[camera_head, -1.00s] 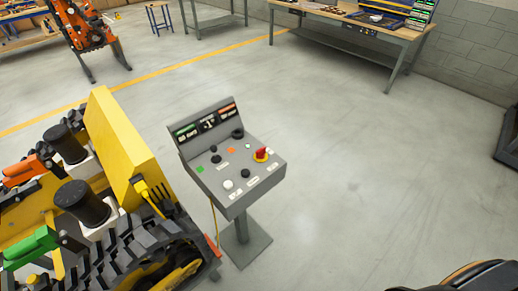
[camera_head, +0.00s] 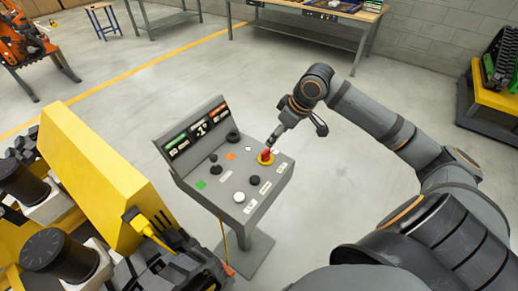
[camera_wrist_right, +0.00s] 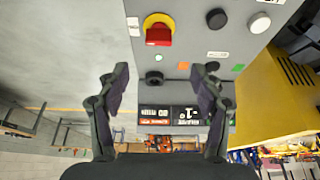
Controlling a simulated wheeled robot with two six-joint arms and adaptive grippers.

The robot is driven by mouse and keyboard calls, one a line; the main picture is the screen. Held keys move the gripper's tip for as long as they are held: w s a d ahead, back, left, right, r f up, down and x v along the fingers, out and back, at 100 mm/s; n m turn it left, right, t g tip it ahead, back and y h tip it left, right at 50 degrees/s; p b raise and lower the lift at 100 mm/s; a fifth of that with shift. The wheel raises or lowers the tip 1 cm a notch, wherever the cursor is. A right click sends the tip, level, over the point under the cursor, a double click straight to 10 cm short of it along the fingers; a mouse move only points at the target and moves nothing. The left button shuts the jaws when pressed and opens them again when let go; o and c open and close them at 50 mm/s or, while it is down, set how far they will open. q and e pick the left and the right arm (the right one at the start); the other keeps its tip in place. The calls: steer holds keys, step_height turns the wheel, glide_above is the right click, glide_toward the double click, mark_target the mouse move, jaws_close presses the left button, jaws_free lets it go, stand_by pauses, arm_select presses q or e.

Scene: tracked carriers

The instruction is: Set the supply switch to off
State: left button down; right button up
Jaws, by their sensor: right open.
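The control panel (camera_head: 214,190) is a grey sloped box on a post with several knobs, buttons and labels. A red switch handle on a yellow plate (camera_head: 266,156) sits at its right side; I take it to be the supply switch. It shows also in the right wrist view (camera_wrist_right: 158,36), beyond the fingertips. My right gripper (camera_head: 277,138) is just behind and above the red handle. In the right wrist view my right gripper (camera_wrist_right: 158,85) is open with nothing between its fingers. Whether it touches the panel is unclear.
A yellow tracked carrier (camera_head: 95,170) stands close on the panel's left. A black knob (camera_wrist_right: 154,78) lies between my right fingers' lines in the wrist view. A workbench (camera_head: 310,28) is at the back. Floor right of the panel is clear.

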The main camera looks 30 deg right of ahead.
mark_target(267, 151)
steer(key=x, duration=1)
steer(key=shift+w+d+f, duration=0.1)
steer(key=shift+f, duration=0.1)
steer(key=c, duration=1.1)
